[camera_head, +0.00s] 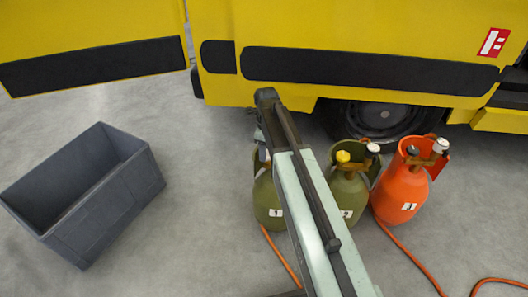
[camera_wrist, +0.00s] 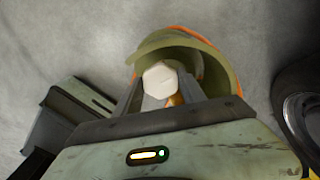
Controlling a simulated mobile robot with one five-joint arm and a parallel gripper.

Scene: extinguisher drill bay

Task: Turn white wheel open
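A white, faceted wheel (camera_wrist: 160,79) sits between the fingertips of my gripper (camera_wrist: 161,84) in the wrist view. A finger lies close along each side of it; I cannot tell whether they press on it or leave a small gap. An olive collar (camera_wrist: 215,72) curves around the wheel's far side, and a bit of orange-brown fitting shows below it. In the head view my arm reaches over the olive cylinder labelled 1 (camera_head: 267,200), hiding much of it and its top.
An olive cylinder with a yellow knob (camera_head: 347,190) and an orange cylinder (camera_head: 400,190) with a white-topped fitting stand to the right. Orange hoses (camera_head: 412,258) lie on the floor. A grey bin (camera_head: 125,200) stands at left. A yellow vehicle (camera_head: 350,25) is behind.

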